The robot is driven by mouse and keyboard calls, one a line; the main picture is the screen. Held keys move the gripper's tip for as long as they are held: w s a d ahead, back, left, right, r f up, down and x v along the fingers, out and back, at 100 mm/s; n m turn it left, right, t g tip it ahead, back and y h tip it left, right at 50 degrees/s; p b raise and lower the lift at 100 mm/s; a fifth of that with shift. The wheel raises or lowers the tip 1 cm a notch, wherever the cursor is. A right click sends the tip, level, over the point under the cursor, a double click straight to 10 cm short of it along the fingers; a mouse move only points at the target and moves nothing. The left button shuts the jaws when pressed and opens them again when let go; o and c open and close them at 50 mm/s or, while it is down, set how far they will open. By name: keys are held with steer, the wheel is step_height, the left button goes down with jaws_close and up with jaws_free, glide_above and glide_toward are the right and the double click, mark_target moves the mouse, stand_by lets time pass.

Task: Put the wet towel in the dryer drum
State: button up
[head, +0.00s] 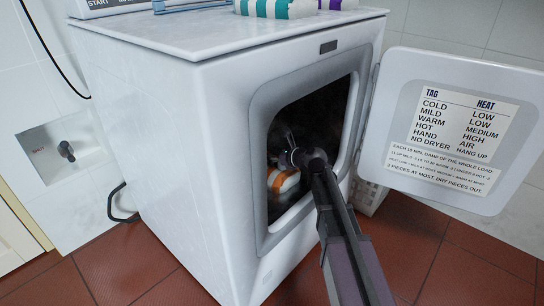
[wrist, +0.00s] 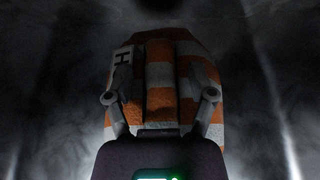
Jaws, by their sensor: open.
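An orange-and-white striped towel (head: 284,182) is inside the dryer drum (head: 313,108), low in the round-cornered opening. In the wrist view the towel (wrist: 160,105) appears as a folded bundle, with a pale tag bearing a dark letter at its upper left. My gripper (head: 287,160) reaches through the opening to the towel. In the wrist view its open fingers (wrist: 160,78) lie along both sides of the towel's middle fold. I cannot tell whether they touch it. The drum's interior is dark, and its floor under the towel is hidden.
The dryer door (head: 450,125) stands open to the right and carries a tag-and-heat chart (head: 458,130). A teal-striped towel (head: 275,8) and a purple-striped one (head: 337,4) lie on the dryer top (head: 215,35). A pale basket (head: 370,194) is partly hidden behind the door. Tiled floor is clear in front.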

steer(key=p+v, duration=0.4)
steer(key=v, duration=0.7)
steer(key=shift+s+d, duration=0.25)
steer(key=shift+d, duration=0.05)
